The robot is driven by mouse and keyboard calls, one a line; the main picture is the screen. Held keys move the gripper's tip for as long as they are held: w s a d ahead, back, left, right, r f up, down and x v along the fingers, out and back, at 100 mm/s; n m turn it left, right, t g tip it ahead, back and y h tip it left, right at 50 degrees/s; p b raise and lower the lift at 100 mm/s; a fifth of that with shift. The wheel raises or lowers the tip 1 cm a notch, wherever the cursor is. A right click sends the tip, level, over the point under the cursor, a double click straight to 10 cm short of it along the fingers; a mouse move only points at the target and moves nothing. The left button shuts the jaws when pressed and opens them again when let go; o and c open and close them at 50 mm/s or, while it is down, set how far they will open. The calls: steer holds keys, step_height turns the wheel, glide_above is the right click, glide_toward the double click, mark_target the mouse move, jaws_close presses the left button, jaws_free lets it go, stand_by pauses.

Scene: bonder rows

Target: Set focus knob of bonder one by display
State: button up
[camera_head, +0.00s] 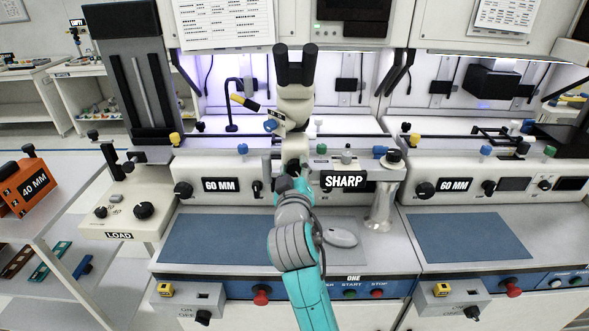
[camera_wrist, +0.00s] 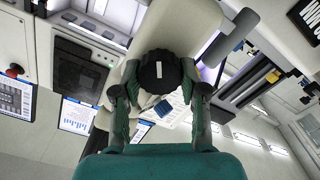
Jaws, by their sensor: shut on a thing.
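The focus knob (camera_wrist: 159,70) is black and ribbed with a white mark on its face, and sits on the cream microscope body in the wrist view. My gripper (camera_wrist: 158,84) has one finger on each side of it and is shut on it. In the head view my gripper (camera_head: 292,178) reaches the front of bonder one below the microscope (camera_head: 296,95), and mostly hides the knob. The display (camera_head: 343,181) just right of my gripper reads SHARP. The blue front strip below is marked ONE.
A 60 MM label (camera_head: 220,186) and black knobs are on the panel to the left. A blue mat (camera_head: 205,240) lies on the bench. A second bonder (camera_head: 480,185) stands at right.

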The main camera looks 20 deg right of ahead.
steer(key=shift+n, duration=0.4)
steer(key=o, duration=1.1)
steer(key=shift+o, duration=0.2)
steer(key=v, duration=1.2)
